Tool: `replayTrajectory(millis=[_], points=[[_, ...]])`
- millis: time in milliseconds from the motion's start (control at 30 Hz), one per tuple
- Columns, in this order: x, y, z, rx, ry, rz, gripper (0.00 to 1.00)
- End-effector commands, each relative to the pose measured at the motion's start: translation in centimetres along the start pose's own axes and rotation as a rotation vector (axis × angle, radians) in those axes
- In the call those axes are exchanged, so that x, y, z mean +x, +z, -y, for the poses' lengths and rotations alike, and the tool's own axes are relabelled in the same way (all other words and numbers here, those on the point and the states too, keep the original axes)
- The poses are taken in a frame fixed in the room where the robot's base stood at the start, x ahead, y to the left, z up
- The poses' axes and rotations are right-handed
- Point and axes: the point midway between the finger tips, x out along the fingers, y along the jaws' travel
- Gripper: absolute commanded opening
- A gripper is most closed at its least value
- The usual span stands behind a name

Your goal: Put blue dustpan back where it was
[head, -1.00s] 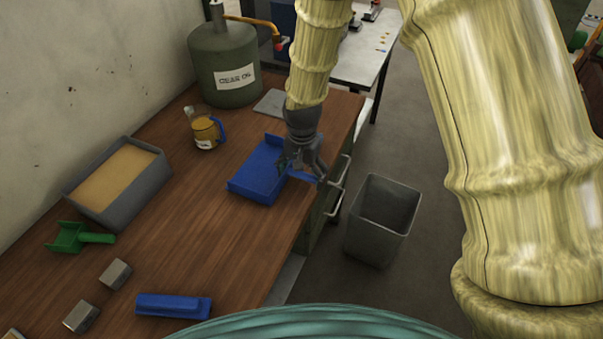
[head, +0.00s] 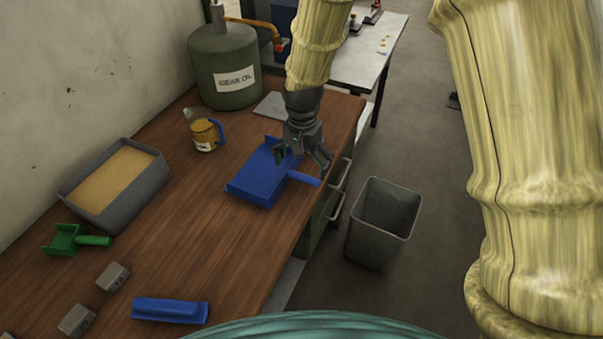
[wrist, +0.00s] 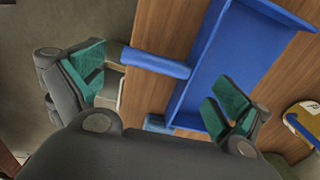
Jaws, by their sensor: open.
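The blue dustpan (head: 258,182) lies on the wooden bench top, near its right edge. Its handle (head: 304,178) points right, toward the bench edge, and also shows in the wrist view (wrist: 156,62). My gripper (head: 303,160) is open and empty, just above the dustpan where pan and handle meet. In the wrist view my gripper's green-padded fingers (wrist: 155,85) are spread wide, one near the handle's free end and one over the pan. The handle appears apart from both fingers.
A blue brush-like block (head: 170,310), metal blocks (head: 113,276), a green scoop (head: 64,240) and a sand-filled box (head: 135,195) are on the bench. A jug (head: 205,136) and a green oil drum (head: 228,78) stand farther back. A grey bin (head: 380,225) stands right of the bench.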

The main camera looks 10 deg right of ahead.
Motion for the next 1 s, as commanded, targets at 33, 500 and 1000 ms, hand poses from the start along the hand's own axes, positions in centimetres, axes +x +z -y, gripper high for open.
replayTrajectory(millis=[33, 500, 1000], points=[[-0.5, -0.1, 0.1, 0.000, -0.002, -0.003, 1.00], [-6.1, -0.1, 0.1, 0.000, -0.002, -0.001, 1.00], [-7.3, 0.0, 0.0, 0.000, 0.000, 0.000, 1.00]])
